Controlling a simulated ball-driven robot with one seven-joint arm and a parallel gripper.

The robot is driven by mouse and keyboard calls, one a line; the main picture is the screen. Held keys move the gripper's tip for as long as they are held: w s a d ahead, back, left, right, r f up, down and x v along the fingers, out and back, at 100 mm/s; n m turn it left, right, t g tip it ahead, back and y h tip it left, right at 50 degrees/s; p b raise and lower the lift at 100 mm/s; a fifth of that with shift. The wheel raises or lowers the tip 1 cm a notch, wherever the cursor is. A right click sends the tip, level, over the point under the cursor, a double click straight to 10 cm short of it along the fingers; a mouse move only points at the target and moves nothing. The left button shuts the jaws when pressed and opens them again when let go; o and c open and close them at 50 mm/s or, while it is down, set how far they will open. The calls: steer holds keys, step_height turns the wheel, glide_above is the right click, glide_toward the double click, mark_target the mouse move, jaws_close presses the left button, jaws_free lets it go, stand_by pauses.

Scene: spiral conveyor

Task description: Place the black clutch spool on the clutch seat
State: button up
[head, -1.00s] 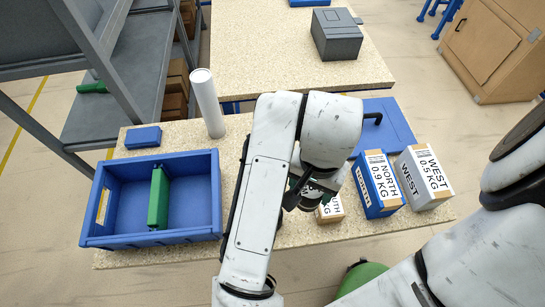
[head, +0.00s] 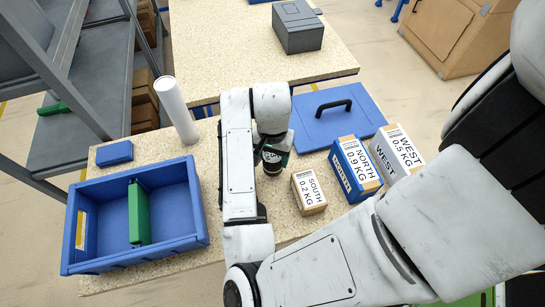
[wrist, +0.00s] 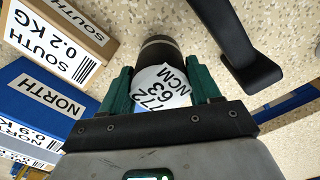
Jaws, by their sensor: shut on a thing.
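The black clutch spool (wrist: 157,48) is a dark cylinder with a white printed label on its near face, in the wrist view. The green fingers of my gripper (wrist: 160,92) are shut on it, one on each side. In the head view my gripper (head: 271,152) points down over the table, left of the SOUTH box, with the dark spool (head: 272,168) at its tip. Whether the spool touches the table is unclear. I cannot make out the clutch seat in either view.
The SOUTH box (head: 309,192), NORTH box (head: 356,168) and WEST box (head: 394,152) stand to the right. A blue lid (head: 310,130) lies behind. A blue bin (head: 88,257) with a green divider stands left, near a white cylinder (head: 176,110). A black bent bar (wrist: 232,45) shows beside the spool.

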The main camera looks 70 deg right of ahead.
steer(key=shift+f, duration=0.75)
steer(key=shift+f, duration=0.1)
steer(key=o, duration=1.3)
steer(key=shift+c, duration=0.2)
